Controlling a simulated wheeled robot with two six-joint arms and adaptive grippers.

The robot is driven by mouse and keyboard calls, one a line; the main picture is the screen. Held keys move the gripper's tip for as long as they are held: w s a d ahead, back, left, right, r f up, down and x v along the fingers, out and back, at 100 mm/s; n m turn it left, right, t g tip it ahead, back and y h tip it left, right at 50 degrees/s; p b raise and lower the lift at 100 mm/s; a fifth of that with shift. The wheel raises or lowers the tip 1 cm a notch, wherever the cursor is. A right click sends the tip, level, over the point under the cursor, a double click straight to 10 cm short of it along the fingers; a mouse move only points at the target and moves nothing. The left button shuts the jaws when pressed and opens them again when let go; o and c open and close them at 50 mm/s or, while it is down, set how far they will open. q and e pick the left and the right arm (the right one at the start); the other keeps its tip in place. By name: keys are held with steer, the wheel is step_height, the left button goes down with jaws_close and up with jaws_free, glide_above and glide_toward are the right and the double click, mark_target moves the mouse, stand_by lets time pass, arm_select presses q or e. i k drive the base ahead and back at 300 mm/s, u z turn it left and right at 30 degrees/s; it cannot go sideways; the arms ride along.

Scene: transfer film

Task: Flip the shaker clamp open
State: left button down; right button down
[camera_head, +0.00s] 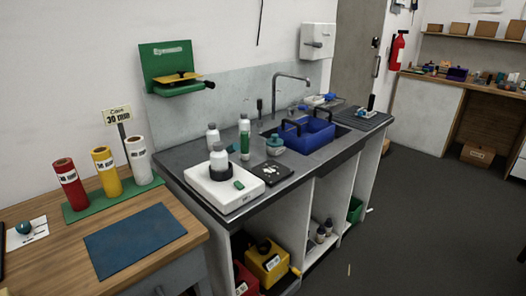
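A white box-shaped device (222,193), which looks like the shaker, stands on the near left part of the dark grey counter. A white bottle (218,157) stands upright on it, with a black ring-like holder (220,173) around its base, which may be the clamp. A small green part (238,185) sits on the device's top, to the right of the holder. At this size I cannot tell whether the clamp is open or shut. Neither of my grippers is in view.
Two more bottles (213,136) (244,140) stand behind the device. A black plate (271,172) lies to its right, near a teal-capped jar (275,146). A blue basket (308,134) is at the sink. Colored rolls (70,186) stand on the wooden bench. Floor (420,220) at right is clear.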

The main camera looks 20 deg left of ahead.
mark_target(235, 147)
steer(key=u, duration=0.55)
steer(key=i, duration=0.9)
steer(key=u, duration=0.9)
